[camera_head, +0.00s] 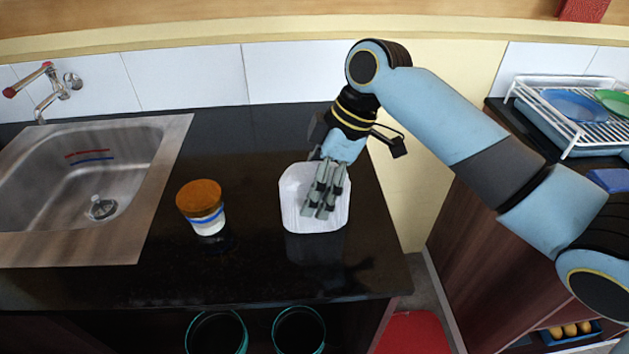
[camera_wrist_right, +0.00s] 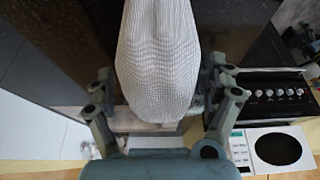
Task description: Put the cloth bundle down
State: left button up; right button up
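The cloth bundle (camera_head: 292,205) is a white, finely ribbed, rounded block at the right part of the dark counter (camera_head: 255,270). My right gripper (camera_head: 319,208) reaches down over it, with its grey fingers across the bundle in the head view. In the right wrist view the bundle (camera_wrist_right: 157,60) fills the space between the two fingers (camera_wrist_right: 160,95), which lie close against its sides. The gripper looks shut on it. The bundle's underside is hidden, so I cannot tell whether it touches the counter. My left gripper is not in view.
A jar with an orange-brown lid (camera_head: 201,196) stands left of the bundle. A steel sink (camera_head: 85,180) is further left. A dish rack (camera_head: 575,110) with plates stands at the right, beyond a gap. The counter's front edge is near, with two teal-rimmed bins (camera_head: 216,333) below.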

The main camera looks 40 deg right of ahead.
jog(key=v, duration=1.1)
jog(key=shift+r+b, duration=0.15)
jog(key=shift+b, duration=0.2)
jog(key=shift+s+d+r, duration=0.1)
jog(key=shift+d+r, duration=0.05)
jog(key=shift+r, duration=0.3)
